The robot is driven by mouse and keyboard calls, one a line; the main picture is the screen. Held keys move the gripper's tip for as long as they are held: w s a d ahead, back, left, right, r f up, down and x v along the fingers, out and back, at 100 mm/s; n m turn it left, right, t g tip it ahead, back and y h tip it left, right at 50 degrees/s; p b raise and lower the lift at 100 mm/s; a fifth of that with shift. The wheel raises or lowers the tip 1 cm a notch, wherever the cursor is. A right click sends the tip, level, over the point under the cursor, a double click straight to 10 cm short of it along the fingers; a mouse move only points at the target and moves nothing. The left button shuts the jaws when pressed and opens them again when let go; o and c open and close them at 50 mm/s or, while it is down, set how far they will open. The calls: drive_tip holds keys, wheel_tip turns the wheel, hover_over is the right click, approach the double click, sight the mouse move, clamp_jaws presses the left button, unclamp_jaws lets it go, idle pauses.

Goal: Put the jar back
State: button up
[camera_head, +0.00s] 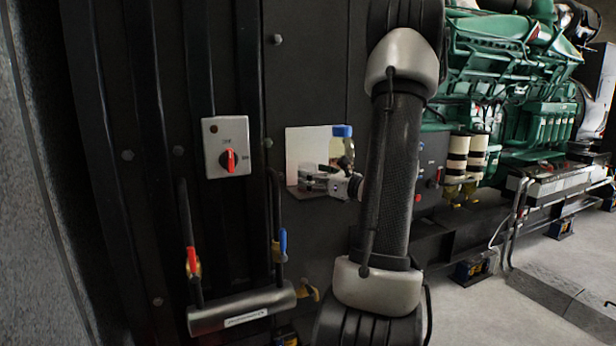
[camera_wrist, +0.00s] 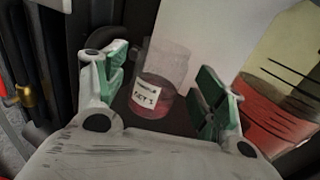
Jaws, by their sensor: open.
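The jar (camera_wrist: 154,94) is a small clear vessel with red contents low in it and a white label with hard-to-read writing. In the wrist view it stands on a dark ledge in front of a white panel. My gripper (camera_wrist: 163,70) is open, with one green-padded finger on each side of the jar and a visible gap to each. In the head view my gripper (camera_head: 322,180) is at the small shelf (camera_head: 310,195) on the dark wall. There the jar is mostly hidden by the gripper and hard to make out.
A larger container (camera_wrist: 273,110) with red contents and dark scale marks stands close to the right finger; a blue-capped bottle (camera_head: 342,148) shows on the shelf. A green engine (camera_head: 510,80) stands right.

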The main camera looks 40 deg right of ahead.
drive_tip(key=s+d, duration=0.1)
drive_tip(key=s, duration=0.7)
drive_tip(key=s+a+n+g+y, duration=0.2)
drive_tip(key=a+n+g+y, duration=0.55)
drive_tip(key=a, duration=0.85)
drive_tip(key=s+a+f+n+g+h, duration=0.25)
drive_tip(key=s+a+n+g, duration=0.35)
drive_tip(key=a+n, duration=0.4)
drive_tip(key=s+d+r+n+h, duration=0.1)
drive_tip(key=s+d+n+h, duration=0.1)
drive_tip(key=n, duration=0.6)
drive_tip(key=s+d+r+n+h, duration=0.2)
drive_tip(key=s+n+h, duration=0.3)
drive_tip(key=n, duration=0.4)
drive_tip(key=shift+d+r+h, duration=0.2)
drive_tip(key=shift+d+h, duration=0.1)
drive_tip(key=shift+d, duration=0.05)
drive_tip(key=shift+s, duration=0.1)
